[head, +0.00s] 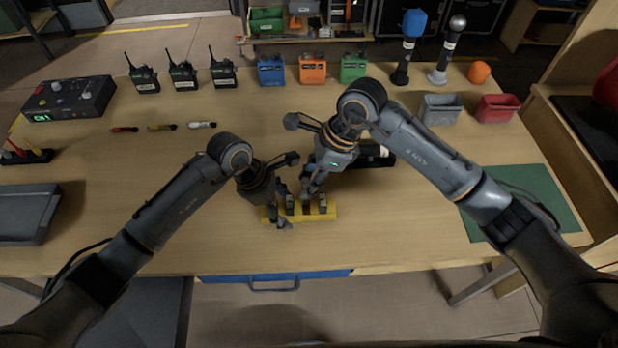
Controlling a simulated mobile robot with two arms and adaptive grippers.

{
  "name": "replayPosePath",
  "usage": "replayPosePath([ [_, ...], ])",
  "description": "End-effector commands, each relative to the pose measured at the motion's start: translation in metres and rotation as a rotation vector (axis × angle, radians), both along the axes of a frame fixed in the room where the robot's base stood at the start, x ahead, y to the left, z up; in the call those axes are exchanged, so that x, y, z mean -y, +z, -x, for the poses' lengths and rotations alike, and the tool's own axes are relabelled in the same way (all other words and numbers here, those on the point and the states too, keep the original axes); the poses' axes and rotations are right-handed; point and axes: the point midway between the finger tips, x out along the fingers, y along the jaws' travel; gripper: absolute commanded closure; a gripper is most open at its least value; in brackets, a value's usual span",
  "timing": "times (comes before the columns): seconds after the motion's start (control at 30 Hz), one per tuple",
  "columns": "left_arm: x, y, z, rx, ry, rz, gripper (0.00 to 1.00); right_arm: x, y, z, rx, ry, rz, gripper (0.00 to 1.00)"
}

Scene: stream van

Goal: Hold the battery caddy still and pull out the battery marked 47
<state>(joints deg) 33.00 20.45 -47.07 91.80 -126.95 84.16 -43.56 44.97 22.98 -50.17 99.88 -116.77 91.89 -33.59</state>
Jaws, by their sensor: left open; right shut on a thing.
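The yellow battery caddy (328,213) sits on the table near its front edge, partly hidden by my grippers. Several dark batteries stand in it; one is visible at its right side (322,203). Their markings are too small to read, so I cannot tell which is 47. My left gripper (282,207) is open at the caddy's left part; I cannot tell whether it touches the caddy. My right gripper (308,188) reaches down just above the caddy and is shut on a battery, which it mostly hides.
A black box (376,155) lies just behind my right gripper. Radios (183,76), coloured packs (312,69), microphones (408,48) and bins (497,108) line the back. Small coloured pieces (161,127) lie left of centre. A green mat (545,190) lies right; table beside the caddy is clear.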

Motion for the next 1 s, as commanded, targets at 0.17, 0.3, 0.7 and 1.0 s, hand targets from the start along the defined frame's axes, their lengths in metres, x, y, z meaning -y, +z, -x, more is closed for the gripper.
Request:
replayPosePath([
  [0.17, -0.001, 0.004, -0.001, 0.002, 0.001, 0.000, 0.28, 0.000, 0.000, 0.000, 0.000, 0.000, 0.000, 1.00],
  [0.3, -0.009, 0.020, -0.002, 0.005, 0.001, -0.001, 0.28, 0.000, 0.000, 0.000, 0.000, 0.000, -0.001, 1.00],
  [0.7, -0.039, 0.094, -0.001, 0.004, 0.002, 0.000, 0.28, 0.000, 0.000, 0.000, 0.000, 0.000, -0.001, 1.00],
  [1.0, -0.046, 0.111, 0.000, 0.000, 0.000, 0.000, 0.28, 0.000, 0.000, 0.000, 0.000, 0.000, 0.000, 1.00],
])
